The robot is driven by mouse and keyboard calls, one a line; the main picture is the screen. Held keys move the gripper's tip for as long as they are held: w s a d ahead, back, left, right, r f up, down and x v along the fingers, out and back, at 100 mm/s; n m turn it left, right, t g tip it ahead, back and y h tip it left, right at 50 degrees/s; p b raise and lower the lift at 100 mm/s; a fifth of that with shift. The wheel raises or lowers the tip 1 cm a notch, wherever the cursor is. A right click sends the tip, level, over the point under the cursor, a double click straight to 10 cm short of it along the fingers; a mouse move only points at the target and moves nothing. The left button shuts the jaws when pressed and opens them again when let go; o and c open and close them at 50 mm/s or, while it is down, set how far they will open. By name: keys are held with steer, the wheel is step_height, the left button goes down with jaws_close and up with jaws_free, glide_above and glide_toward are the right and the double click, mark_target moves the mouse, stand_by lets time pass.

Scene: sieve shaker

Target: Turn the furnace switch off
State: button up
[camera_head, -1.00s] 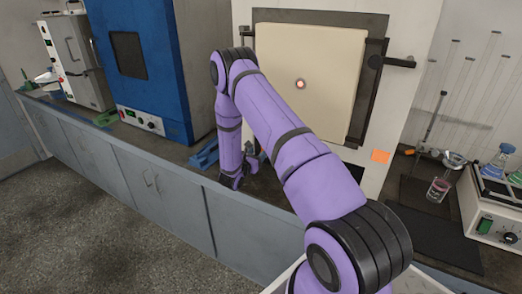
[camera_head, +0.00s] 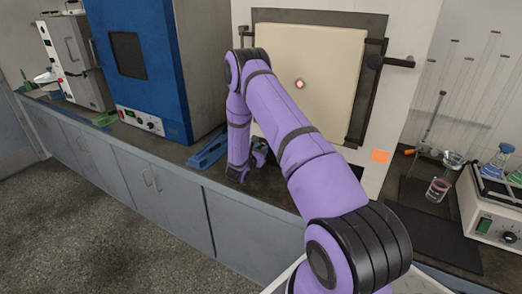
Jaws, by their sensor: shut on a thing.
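The furnace (camera_head: 307,35) is a tall white cabinet with a cream door in a dark frame. Its door is closed, and a small glowing round port (camera_head: 299,84) shows in the middle. My gripper (camera_head: 258,163) is low in front of the furnace's lower left part, just above the dark counter. It looks small and is partly hidden by my purple arm. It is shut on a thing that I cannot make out. The furnace switch does not show; the arm covers part of the lower front.
A blue oven (camera_head: 177,70) stands left of the furnace. A blue clamp-like object (camera_head: 207,153) lies on the counter left of my gripper.

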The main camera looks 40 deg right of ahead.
steer(key=shift+a+f, duration=0.1)
steer(key=shift+a+f+t+h, duration=0.2)
steer(key=shift+t+h, duration=0.1)
steer(key=shift+h, duration=0.6)
steer(key=shift+f+t+h, duration=0.1)
steer(key=shift+t+h, duration=0.2)
steer(key=shift+h, duration=0.4)
steer(key=shift+s, duration=0.1)
steer(key=o, duration=0.9)
steer(key=shift+v, duration=3.7)
